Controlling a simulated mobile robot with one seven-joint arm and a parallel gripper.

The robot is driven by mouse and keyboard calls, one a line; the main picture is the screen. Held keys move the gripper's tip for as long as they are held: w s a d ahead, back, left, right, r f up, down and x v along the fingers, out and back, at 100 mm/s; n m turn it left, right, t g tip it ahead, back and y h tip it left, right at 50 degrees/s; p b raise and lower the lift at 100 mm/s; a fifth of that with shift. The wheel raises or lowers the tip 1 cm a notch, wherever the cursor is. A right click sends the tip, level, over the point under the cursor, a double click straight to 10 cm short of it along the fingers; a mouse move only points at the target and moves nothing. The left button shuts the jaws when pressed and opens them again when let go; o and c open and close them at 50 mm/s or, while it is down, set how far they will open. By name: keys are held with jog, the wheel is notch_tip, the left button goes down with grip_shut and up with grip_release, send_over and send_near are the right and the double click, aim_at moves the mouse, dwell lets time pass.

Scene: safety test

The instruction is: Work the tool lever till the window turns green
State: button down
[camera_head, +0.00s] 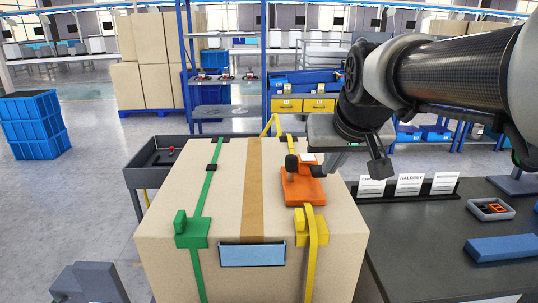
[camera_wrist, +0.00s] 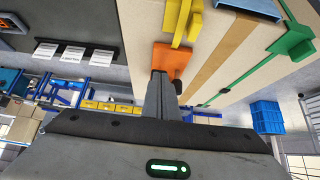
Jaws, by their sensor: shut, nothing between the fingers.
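A large cardboard box (camera_head: 170,210) stands in front of me, with a green strap (camera_head: 208,190) and a yellow strap (camera_head: 310,240) over it. An orange strap tool (camera_head: 303,190) sits on the box top, on the yellow strap's line. A dark upright lever-like part (camera_head: 291,163) stands at its left. My gripper (camera_head: 328,163) is shut and empty, close beside the tool's upper right. In the wrist view, its fingertips (camera_wrist: 159,80) overlap the orange tool (camera_wrist: 173,58); whether they touch is unclear. I cannot make out the window or its colour.
A dark bench (camera_head: 420,245) at the right holds white label cards (camera_head: 409,184), a small parts tray (camera_head: 490,209) and a blue block (camera_head: 502,248). A dark tray cart (camera_head: 150,178) stands left behind the box. Blue crates (camera_head: 33,125) stand far left on open floor.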

jog(key=v, duration=0.3)
jog(key=shift+s+r, duration=0.2)
jog(key=shift+s, duration=0.15)
dwell(0.4)
